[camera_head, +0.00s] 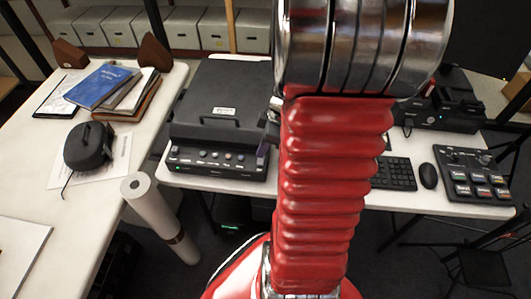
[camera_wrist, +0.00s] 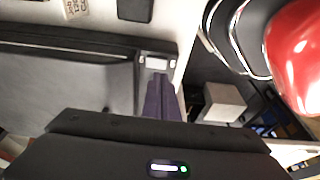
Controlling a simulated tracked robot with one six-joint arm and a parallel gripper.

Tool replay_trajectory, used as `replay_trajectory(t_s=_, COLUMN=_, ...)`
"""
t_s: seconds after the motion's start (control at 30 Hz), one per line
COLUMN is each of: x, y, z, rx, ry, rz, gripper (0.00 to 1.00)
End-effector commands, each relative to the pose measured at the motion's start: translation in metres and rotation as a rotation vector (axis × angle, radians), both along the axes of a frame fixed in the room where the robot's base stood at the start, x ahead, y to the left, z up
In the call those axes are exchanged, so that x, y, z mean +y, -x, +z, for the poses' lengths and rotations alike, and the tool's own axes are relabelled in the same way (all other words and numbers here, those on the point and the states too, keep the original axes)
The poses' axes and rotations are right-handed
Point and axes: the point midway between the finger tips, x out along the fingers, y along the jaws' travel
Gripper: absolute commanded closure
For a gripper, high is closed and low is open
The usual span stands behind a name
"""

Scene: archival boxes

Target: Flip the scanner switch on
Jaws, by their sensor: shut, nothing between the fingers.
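The flatbed scanner (camera_head: 225,85) stands on the white desk left of my red arm. Its front panel (camera_head: 215,162) carries a row of knobs and buttons and a small green light. In the wrist view my purple gripper fingers (camera_wrist: 162,88) are shut and empty, beside the grey scanner (camera_wrist: 70,85). A pale fitting (camera_wrist: 156,60) lies just beyond the fingertips. I cannot tell which part is the scanner switch, nor whether the fingers touch anything.
A keyboard (camera_head: 394,174), a mouse (camera_head: 428,176) and a button console (camera_head: 474,175) lie right of my arm. A paper roll (camera_head: 160,215) leans between the desks. The left table holds books (camera_head: 100,87) and a black case (camera_head: 88,146). Archival boxes (camera_head: 182,27) line the back.

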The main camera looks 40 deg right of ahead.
Motion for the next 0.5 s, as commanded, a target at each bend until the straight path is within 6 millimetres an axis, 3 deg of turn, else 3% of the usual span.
replay_trajectory(t_s=0.2, x=0.0, y=0.001, z=-0.026, rx=0.002, ry=-0.002, rz=-0.002, gripper=1.0)
replay_trajectory(t_s=0.5, x=0.0, y=0.001, z=-0.035, rx=0.0, ry=0.0, rz=-0.001, gripper=1.0)
